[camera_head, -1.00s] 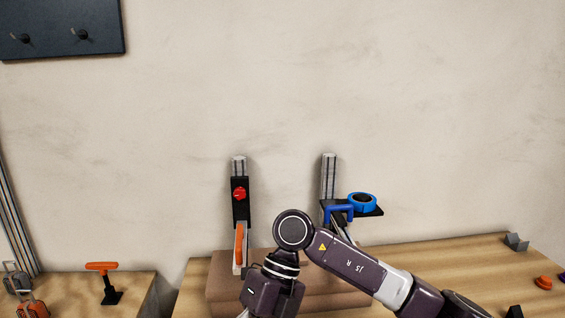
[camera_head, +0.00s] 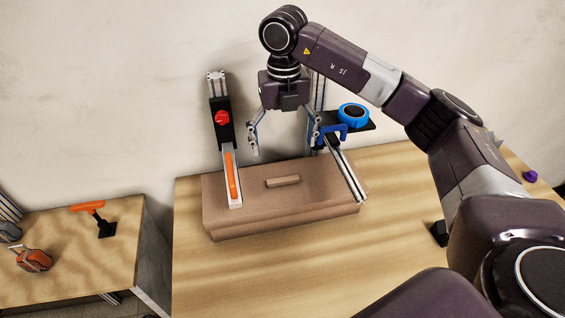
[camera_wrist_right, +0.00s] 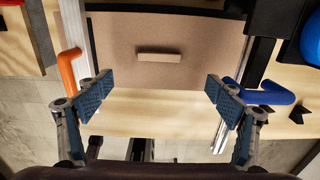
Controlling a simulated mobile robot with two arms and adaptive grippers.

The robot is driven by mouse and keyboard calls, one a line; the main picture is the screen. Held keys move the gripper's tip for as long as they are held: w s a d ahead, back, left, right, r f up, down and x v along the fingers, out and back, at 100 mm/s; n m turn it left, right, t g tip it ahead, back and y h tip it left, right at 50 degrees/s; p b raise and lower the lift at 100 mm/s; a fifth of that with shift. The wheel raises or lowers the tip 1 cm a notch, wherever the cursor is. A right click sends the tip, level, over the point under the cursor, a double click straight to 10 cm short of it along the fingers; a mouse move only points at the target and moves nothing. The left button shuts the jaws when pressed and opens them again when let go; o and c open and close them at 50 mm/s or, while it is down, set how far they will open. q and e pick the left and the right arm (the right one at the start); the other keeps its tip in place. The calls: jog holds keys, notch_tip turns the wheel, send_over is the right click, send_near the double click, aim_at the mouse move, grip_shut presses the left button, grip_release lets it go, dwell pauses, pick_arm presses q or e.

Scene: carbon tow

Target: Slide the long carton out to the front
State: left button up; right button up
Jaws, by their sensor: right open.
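The long carton (camera_head: 225,217) is a low brown box lying across the wooden table near the wall. A small brown bar (camera_head: 283,181) is on its top; the wrist view shows the carton (camera_wrist_right: 115,45) and the bar (camera_wrist_right: 159,57) too. My right gripper (camera_head: 284,147) hangs over the carton, fingers pointing down, apart and empty. In the right wrist view, the open fingers (camera_wrist_right: 158,80) are on either side of the bar, nearer the picture's bottom. I cannot tell the exact height above the carton. My left gripper is not in view.
A rail with an orange handle (camera_head: 232,175) reaches over the carton's left part, below a red knob (camera_head: 222,118). Another rail (camera_head: 346,170) with a blue handle (camera_head: 333,135) and blue ring (camera_head: 354,114) is at the right. The table front (camera_head: 270,270) is clear.

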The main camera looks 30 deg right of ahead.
aim_at(283, 179)
notch_tip(283, 179, down, 10)
jog(key=p, duration=0.3)
jog(key=shift+f, duration=0.2)
jog(key=shift+w+f, duration=0.1)
jog(key=shift+f, duration=0.5)
